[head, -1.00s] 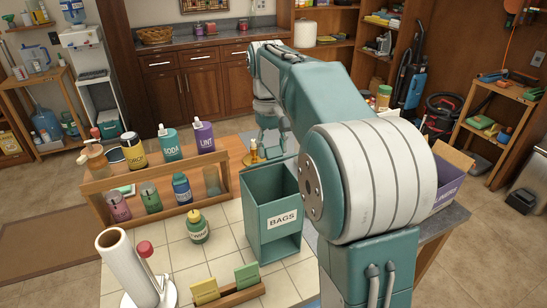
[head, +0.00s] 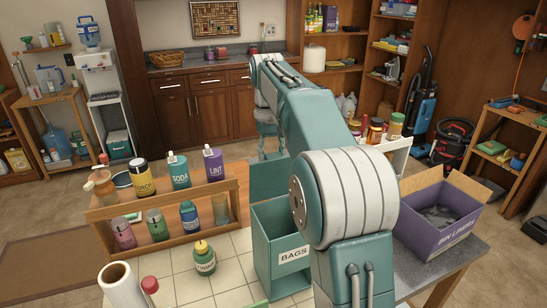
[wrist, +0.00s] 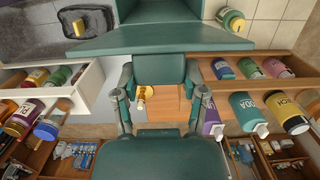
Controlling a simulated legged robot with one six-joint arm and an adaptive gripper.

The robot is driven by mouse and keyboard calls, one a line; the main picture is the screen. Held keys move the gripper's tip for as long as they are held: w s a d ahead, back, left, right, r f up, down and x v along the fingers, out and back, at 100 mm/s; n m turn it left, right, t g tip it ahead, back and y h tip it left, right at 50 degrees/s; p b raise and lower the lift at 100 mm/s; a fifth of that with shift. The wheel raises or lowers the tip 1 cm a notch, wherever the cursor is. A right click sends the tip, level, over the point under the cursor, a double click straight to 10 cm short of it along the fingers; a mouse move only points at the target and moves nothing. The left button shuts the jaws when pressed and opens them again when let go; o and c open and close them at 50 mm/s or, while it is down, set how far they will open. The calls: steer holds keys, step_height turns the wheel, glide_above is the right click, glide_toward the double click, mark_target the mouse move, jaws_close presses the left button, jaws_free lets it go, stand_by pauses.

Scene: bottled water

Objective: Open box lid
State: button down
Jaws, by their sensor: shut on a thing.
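The teal box labelled BAGS (head: 292,262) stands on the tiled counter, left of my arm in the head view. A teal panel, its lid (head: 268,180), stands raised behind the box, and the box's top looks open. In the wrist view the lid (wrist: 160,44) spans the top, close in front of the fingers. My gripper (wrist: 160,72) is shut on a small teal block that seems part of the lid. In the head view the gripper is just above the lid, partly hidden by my arm.
A wooden rack (head: 165,215) with several bottles stands left of the box. A green bottle (head: 202,258) and a paper roll (head: 121,285) are in front of it.

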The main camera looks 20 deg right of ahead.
steer(key=shift+w, duration=0.15)
steer(key=shift+c, duration=0.6)
jaws_free()
steer(key=shift+w, duration=0.1)
steer(key=shift+a, duration=0.1)
steer(key=shift+r, duration=0.1)
step_height(320, 180, up, 7)
steer(key=shift+w, duration=0.45)
